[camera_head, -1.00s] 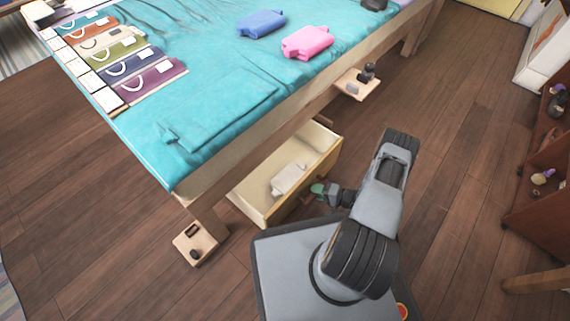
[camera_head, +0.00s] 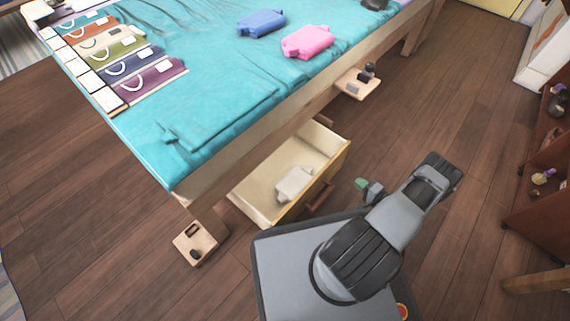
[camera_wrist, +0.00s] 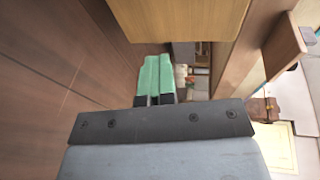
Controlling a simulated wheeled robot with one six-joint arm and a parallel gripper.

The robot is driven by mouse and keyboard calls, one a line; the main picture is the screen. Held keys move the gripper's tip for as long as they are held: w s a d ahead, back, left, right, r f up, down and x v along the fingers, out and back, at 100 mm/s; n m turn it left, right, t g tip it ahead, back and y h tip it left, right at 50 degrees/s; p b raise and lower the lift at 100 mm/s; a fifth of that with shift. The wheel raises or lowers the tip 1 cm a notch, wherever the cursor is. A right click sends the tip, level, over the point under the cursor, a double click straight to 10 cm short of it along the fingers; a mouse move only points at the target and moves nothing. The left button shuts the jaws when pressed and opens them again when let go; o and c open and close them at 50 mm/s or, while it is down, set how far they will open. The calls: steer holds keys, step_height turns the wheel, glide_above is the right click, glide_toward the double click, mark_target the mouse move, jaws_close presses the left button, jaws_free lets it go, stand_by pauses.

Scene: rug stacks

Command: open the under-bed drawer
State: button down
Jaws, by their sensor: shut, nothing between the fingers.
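The under-bed drawer (camera_head: 259,197) is pulled out from beneath the bed (camera_head: 262,140), and its pale inside shows in the head view. A white bottle-shaped item (camera_head: 293,184) lies in it. The drawer's brown bar handle (camera_head: 320,197) is on its front face. My gripper (camera_head: 362,185) is to the right of the handle, apart from it, with nothing held. In the wrist view its green fingers (camera_wrist: 155,75) are together. A light wooden panel (camera_wrist: 185,20) fills the top of that view; I cannot tell for sure whether it is the drawer front.
A small wooden shelf (camera_head: 358,86) with dark items juts from the bed side. Another wooden block (camera_head: 198,246) with dark items is by the near bed leg. A brown shelf unit (camera_head: 538,205) stands at the right. The floor (camera_head: 455,110) between is clear.

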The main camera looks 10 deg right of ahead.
steer(key=s+n+g+y, duration=0.2)
steer(key=s+y, duration=0.1)
steer(key=s, duration=2.4)
steer(key=f+v, duration=0.2)
steer(key=v, duration=0.7)
steer(key=shift+s+d+f, duration=0.2)
steer(key=shift+d+f, duration=0.05)
steer(key=c, duration=1.8)
jaws_free()
steer(key=o, duration=0.9)
steer(key=shift+v, duration=4)
steer(key=shift+r, duration=0.1)
steer(key=shift+s, duration=0.1)
